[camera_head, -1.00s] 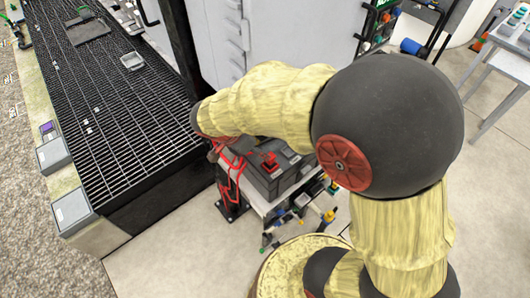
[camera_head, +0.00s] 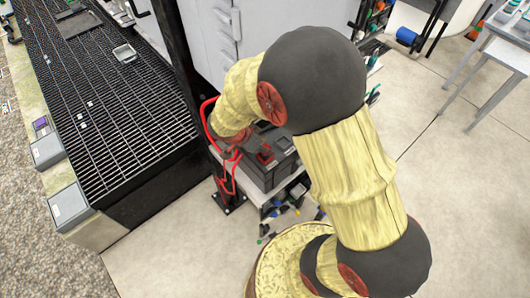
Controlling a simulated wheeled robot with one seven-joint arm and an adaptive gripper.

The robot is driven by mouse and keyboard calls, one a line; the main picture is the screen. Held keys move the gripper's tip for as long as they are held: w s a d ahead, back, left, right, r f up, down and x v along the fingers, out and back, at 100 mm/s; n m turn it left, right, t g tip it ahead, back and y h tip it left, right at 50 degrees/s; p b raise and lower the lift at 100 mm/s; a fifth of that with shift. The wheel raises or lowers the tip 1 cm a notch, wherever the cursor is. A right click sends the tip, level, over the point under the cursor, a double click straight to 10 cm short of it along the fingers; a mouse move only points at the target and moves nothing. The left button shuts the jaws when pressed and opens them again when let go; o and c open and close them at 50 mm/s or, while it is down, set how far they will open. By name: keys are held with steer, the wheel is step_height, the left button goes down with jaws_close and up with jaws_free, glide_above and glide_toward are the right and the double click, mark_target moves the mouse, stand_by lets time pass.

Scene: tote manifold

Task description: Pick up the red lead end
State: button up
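The red lead (camera_head: 205,122) is a thin red cable. One part arches up at the left of my forearm, and another part hangs down in front of a small stand, by the dark battery-like box (camera_head: 262,173). My gripper (camera_head: 232,154) is small and dark at the end of my yellow-covered arm, beside the left end of the box. Its fingers are too small and too covered to make out, and the lead passes close by it. I cannot tell which part of the lead is its end, or whether my gripper holds it.
A black grated walkway (camera_head: 115,120) lies at the left with a small tray (camera_head: 124,53) on it. A black post (camera_head: 178,55) and grey cabinets (camera_head: 270,22) stand behind the box. A metal table (camera_head: 497,55) is at the upper right. Open floor lies at the right.

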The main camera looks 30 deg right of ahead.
steer(key=shift+x, duration=0.75)
jaws_close()
